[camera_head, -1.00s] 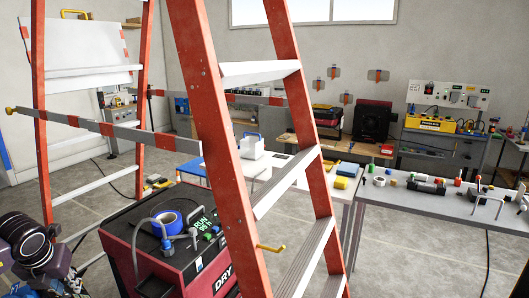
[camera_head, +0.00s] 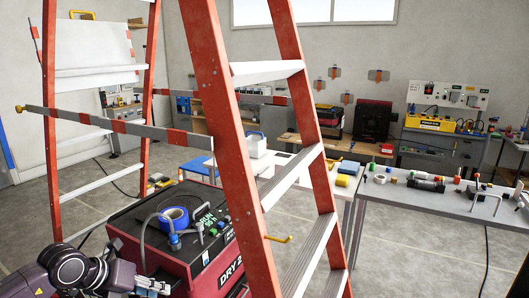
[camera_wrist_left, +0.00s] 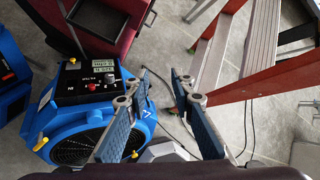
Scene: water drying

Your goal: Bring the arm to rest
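My left arm comes in at the lower left of the head view. Its gripper (camera_head: 152,287) is low at the bottom edge, in front of the red drying machine (camera_head: 150,232). In the left wrist view the two blue-padded fingers of the left gripper (camera_wrist_left: 159,80) stand apart with nothing between them. Beyond the fingers I see grey floor and a cable. My right gripper is not in view.
An orange stepladder (camera_head: 232,150) stands close in front, with a striped bar (camera_head: 150,131) across it. The wrist view shows a blue machine (camera_wrist_left: 85,110) left of the fingers and ladder steps (camera_wrist_left: 255,50) at right. A grey table (camera_head: 400,200) holds several tools.

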